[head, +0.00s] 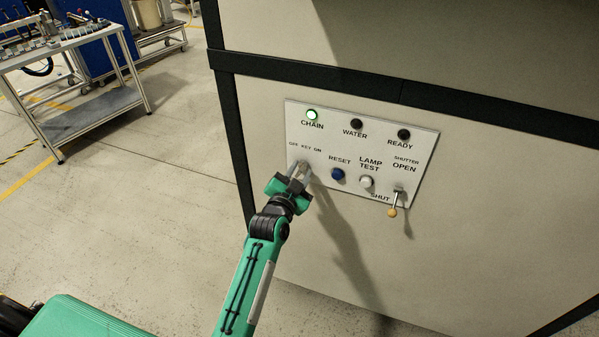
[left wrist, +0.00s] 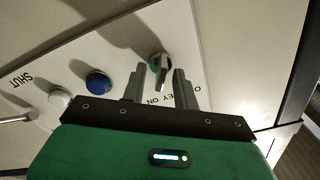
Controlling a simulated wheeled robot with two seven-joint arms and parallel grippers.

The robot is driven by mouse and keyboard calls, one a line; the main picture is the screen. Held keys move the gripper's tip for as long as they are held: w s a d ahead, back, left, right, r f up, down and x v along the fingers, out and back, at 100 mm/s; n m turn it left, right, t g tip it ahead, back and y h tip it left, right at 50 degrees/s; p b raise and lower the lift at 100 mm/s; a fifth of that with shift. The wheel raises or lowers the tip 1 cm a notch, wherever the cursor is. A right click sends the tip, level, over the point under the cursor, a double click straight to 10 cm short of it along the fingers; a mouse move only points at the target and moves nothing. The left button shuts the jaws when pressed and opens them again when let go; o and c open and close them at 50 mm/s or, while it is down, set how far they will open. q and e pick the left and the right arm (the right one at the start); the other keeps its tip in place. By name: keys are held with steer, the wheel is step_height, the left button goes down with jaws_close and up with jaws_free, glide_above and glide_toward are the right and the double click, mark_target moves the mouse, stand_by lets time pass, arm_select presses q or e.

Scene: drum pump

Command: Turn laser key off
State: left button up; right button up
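The laser key switch (left wrist: 160,68) is a round switch with a metal key grip standing out of the white control panel (head: 358,150). In the left wrist view it lies just beyond and between the fingertips of my left gripper (left wrist: 158,85), which are apart on either side of it. In the head view my left gripper (head: 296,172) is at the panel's lower left, over the key, and hides most of it. The label above it in the head view reads "KEY ON", partly legible. I cannot tell whether the fingers touch the key. My right gripper is not in view.
The panel also holds a lit green CHAIN lamp (head: 312,115), dark WATER (head: 357,124) and READY (head: 404,134) lamps, a blue RESET button (head: 338,174), a white LAMP TEST button (head: 366,182) and a shutter lever (head: 394,208). A metal cart (head: 85,100) stands far left.

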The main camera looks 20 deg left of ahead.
arm_select(q)
jaws_close()
